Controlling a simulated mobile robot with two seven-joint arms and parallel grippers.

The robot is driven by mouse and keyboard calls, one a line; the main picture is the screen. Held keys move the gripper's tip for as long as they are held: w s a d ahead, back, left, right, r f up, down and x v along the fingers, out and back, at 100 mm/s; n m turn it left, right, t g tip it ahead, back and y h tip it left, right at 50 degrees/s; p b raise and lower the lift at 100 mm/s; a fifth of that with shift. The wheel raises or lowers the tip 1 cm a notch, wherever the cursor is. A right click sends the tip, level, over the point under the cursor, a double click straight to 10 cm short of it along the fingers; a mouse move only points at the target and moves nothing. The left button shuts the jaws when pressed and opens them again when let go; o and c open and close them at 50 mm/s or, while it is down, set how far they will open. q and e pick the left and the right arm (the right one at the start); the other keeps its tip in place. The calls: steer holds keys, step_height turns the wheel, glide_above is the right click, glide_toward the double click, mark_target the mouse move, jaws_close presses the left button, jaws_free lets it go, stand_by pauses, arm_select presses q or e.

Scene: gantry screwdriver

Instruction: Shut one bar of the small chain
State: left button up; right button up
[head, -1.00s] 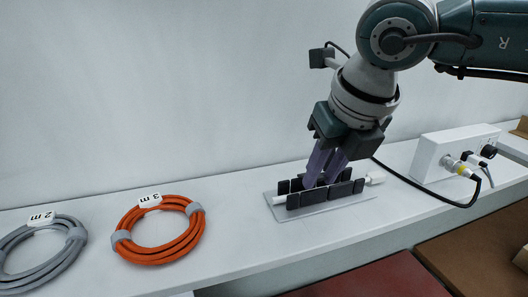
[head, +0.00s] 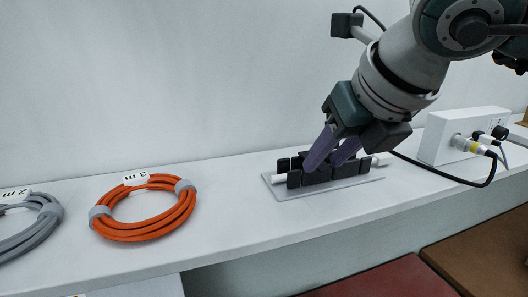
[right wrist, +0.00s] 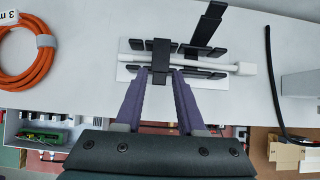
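The small chain (head: 317,176) is a row of black links on a light plate (head: 283,195) on the shelf, with a white cable (right wrist: 215,66) running lengthwise through it. In the right wrist view, one black bar (right wrist: 160,62) lies across the chain between my fingertips. Another black bar (right wrist: 209,25) stands out from the chain at right, reaching away from the cable. My right gripper (head: 328,158) leans over the chain with its purple fingers apart; in the wrist view its fingertips (right wrist: 162,74) straddle the crosswise bar with gaps on both sides. My left gripper is not in view.
An orange cable coil (head: 145,229) and a grey coil (head: 30,238) lie left on the white shelf. A white box (head: 457,136) with plugs and a black cable (head: 442,174) stands right. The wall is behind; the shelf's front edge drops to brown and red surfaces.

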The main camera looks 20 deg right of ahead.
steer(key=shift+o, duration=1.4)
steer(key=b+v, duration=0.3)
steer(key=v, duration=0.7)
